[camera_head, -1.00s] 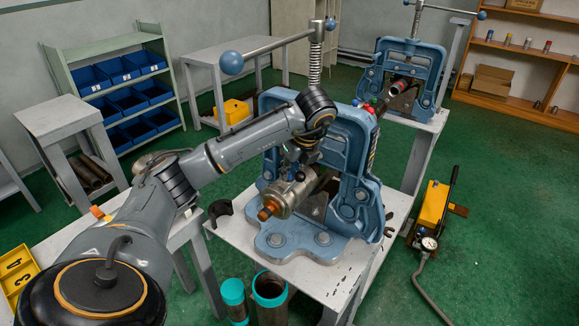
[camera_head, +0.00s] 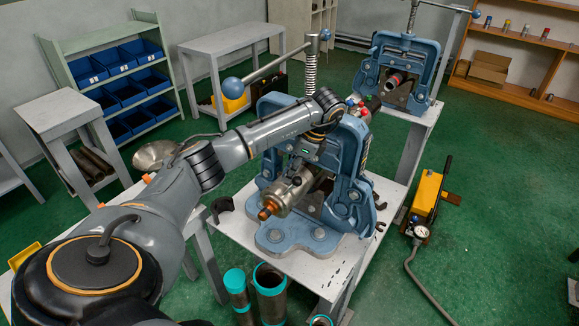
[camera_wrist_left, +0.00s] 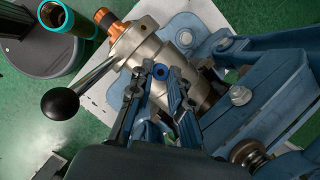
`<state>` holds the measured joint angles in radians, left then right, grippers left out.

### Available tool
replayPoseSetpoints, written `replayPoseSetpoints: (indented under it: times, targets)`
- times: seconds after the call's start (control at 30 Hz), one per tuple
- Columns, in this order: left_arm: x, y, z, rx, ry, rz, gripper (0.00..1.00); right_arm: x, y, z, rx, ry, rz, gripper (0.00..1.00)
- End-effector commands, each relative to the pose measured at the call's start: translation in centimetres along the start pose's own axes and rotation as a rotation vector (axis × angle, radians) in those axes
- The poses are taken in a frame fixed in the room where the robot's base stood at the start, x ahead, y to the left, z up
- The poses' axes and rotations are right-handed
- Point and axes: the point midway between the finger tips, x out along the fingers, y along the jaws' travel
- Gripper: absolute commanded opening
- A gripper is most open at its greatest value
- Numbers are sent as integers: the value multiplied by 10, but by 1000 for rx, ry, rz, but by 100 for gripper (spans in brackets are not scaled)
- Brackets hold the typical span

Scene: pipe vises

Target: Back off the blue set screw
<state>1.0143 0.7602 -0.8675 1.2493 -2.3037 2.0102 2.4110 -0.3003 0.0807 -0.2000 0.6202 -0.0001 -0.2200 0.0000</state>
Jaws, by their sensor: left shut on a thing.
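The blue set screw (camera_wrist_left: 160,72) sits on the side of a silver metal fitting (camera_wrist_left: 145,45) with an orange end. My left gripper (camera_wrist_left: 157,80) has its two fingers on either side of the screw and is shut on it. The fitting (camera_head: 288,194) is clamped in the near blue pipe vise (camera_head: 352,165), its orange end toward the front. In the head view my left gripper (camera_head: 300,165) reaches down onto the fitting from above, and the screw cannot be made out there. My right gripper is not in view.
A lever with a dark ball (camera_wrist_left: 60,104) sticks out of the fitting close to my left fingers. The vise handle (camera_head: 275,65) rises behind my forearm. Teal-rimmed pipes (camera_head: 270,290) stand before the table. A yellow pump (camera_head: 426,195) is on the floor at right.

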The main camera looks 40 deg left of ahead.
Motion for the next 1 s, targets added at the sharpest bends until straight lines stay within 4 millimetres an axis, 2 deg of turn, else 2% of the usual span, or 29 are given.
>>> replayPoseSetpoints:
  times: [0.33, 0.77, 0.8, 0.9, 1.0]
  targets:
    - [5, 3, -3, -81, -4, 48, 0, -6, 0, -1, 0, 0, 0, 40]
    - [6, 3, -3, -88, -4, 51, 0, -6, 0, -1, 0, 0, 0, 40]
    - [6, 3, -3, -88, -4, 51, 20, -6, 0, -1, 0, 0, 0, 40]
    - [5, 2, -3, -88, -3, 50, 41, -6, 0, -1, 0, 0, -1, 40]
    - [4, 1, -2, -90, -2, 47, 41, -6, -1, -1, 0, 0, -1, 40]
